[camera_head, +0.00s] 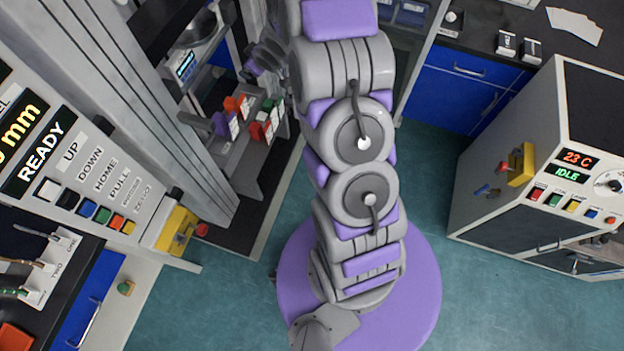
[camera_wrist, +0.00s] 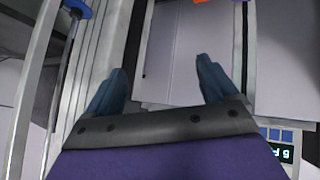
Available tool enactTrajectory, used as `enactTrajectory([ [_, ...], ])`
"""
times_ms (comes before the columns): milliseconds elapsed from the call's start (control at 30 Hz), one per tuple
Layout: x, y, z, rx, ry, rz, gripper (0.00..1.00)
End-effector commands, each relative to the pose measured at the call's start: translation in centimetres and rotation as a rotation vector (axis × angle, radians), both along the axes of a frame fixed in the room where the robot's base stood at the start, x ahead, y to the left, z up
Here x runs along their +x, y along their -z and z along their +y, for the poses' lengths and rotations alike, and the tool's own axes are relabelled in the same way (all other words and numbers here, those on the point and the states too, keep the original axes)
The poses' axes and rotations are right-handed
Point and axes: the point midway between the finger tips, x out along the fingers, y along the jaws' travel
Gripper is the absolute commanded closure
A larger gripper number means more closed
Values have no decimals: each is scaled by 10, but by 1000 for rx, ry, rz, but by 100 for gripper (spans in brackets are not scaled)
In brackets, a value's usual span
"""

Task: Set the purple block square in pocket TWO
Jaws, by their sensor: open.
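A purple block (camera_head: 220,124) sits at the left end of a grey shelf with several coloured blocks, in the head view. The purple block is not clear in the wrist view.
Orange (camera_head: 237,104), red (camera_head: 262,130) and green blocks share the shelf. A tall grey frame (camera_head: 150,90) stands left of it, and a control panel (camera_head: 90,170) is nearer. A grey cabinet (camera_head: 540,150) stands at the right. Teal floor (camera_head: 195,300) is open around my base.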

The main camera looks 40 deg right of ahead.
Motion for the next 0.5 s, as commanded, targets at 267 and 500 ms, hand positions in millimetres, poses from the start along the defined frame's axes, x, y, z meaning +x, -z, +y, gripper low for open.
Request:
enactTrajectory([
  [267, -73, -71, 10, -56, 145, 183, 13],
  [500, -163, -118, 29, -56, 263, 357, 13],
])
